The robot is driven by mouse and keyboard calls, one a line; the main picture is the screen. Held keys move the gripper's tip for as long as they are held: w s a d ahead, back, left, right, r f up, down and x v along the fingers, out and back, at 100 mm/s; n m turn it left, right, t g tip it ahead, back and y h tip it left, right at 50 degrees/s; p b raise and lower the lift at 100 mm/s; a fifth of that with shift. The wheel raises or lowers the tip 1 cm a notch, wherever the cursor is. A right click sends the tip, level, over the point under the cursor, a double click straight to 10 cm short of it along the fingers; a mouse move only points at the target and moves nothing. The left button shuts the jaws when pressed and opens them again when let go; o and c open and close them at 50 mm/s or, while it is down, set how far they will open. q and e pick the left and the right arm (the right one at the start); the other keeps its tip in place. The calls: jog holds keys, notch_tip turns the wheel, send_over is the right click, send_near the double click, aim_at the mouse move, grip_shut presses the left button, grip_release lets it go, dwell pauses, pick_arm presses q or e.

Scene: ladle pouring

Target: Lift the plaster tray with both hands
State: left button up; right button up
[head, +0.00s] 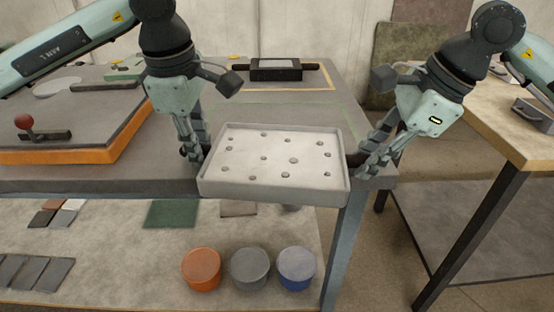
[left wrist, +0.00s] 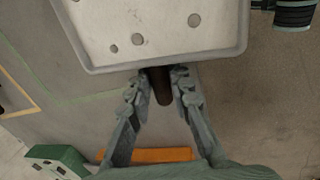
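The plaster tray (head: 273,199) is pale, shallow and rimmed, with several small grey round spots on its floor. It looks about level at the front edge of the workbench; I cannot tell whether it is clear of the top. My left gripper (head: 196,155) is at its left end. In the left wrist view, its fingers (left wrist: 159,88) close around a dark handle (left wrist: 159,84) beside the tray's rim (left wrist: 165,62). My right gripper (head: 364,164) is at the right end, its fingers around the dark right handle (head: 353,160), partly hidden.
The workbench (head: 270,110) has a dark boxy tool (head: 276,70) at the back and an orange-edged board (head: 60,156) at left. Orange (head: 201,270), grey (head: 250,268) and blue (head: 296,268) tubs stand on the lower shelf. Another table (head: 500,110) stands at right.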

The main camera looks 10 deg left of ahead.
pick_arm(q)
grip_shut()
pick_arm(e)
grip_shut()
pick_arm(q)
jog(key=shift+r, duration=0.1)
pick_arm(e)
jog(key=shift+r, duration=0.15)
